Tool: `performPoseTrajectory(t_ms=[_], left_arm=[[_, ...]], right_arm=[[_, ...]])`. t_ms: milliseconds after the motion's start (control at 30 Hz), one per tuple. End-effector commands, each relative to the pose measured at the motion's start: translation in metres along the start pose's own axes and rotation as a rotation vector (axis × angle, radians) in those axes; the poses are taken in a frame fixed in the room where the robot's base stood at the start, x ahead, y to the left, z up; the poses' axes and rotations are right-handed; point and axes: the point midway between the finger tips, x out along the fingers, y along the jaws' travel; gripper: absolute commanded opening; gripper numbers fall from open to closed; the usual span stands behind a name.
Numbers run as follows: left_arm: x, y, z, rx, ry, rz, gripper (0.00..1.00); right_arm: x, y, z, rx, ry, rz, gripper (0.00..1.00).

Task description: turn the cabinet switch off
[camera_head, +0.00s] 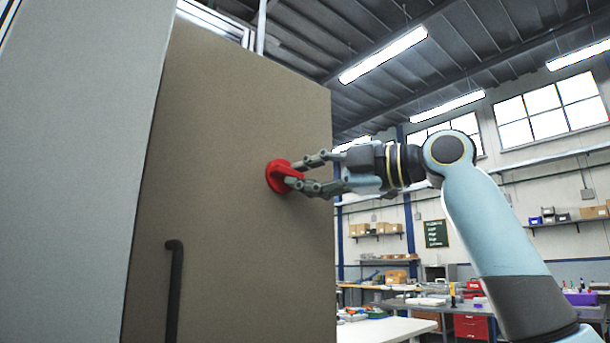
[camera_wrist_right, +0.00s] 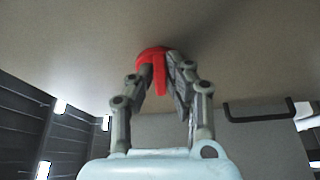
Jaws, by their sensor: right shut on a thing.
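The cabinet (camera_head: 225,130) has a tall brown front face at the left of the head view. Its red rotary switch (camera_head: 277,177) is mounted on that face, and the switch also shows at the top middle of the right wrist view (camera_wrist_right: 152,57). My right gripper (camera_head: 296,178) reaches in from the right, with its fingers on either side of the switch's raised red handle. It is shut on that handle, and the fingers partly hide the switch. In the right wrist view the handle (camera_wrist_right: 159,78) shows as a bar between the two fingers. My left gripper is not in view.
A black door handle (camera_head: 174,290) stands out from the cabinet face below and left of the switch. A light grey panel (camera_head: 90,150) rises at the far left. A white table (camera_head: 385,330) and workbenches stand in the background. Open air surrounds my right arm.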

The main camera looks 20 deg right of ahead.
Motion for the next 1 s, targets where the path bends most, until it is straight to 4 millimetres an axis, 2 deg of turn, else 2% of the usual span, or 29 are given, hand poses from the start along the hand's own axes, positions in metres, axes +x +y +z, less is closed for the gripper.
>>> performPoseTrajectory(t_ms=[300,833,867,1000], left_arm=[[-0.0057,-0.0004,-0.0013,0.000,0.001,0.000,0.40],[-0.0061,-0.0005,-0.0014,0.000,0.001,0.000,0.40],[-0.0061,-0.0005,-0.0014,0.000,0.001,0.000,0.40],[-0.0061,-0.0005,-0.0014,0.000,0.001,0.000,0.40]], right_arm=[[0.0000,0.0025,-0.0001,-0.110,0.000,-0.047,0.00],[0.0001,0.0018,-0.0001,-0.132,0.000,-0.057,0.00],[0.0001,0.0018,-0.0001,-0.132,0.000,-0.057,0.16],[0.0001,0.0021,-0.0001,-0.131,0.000,-0.056,0.34]])
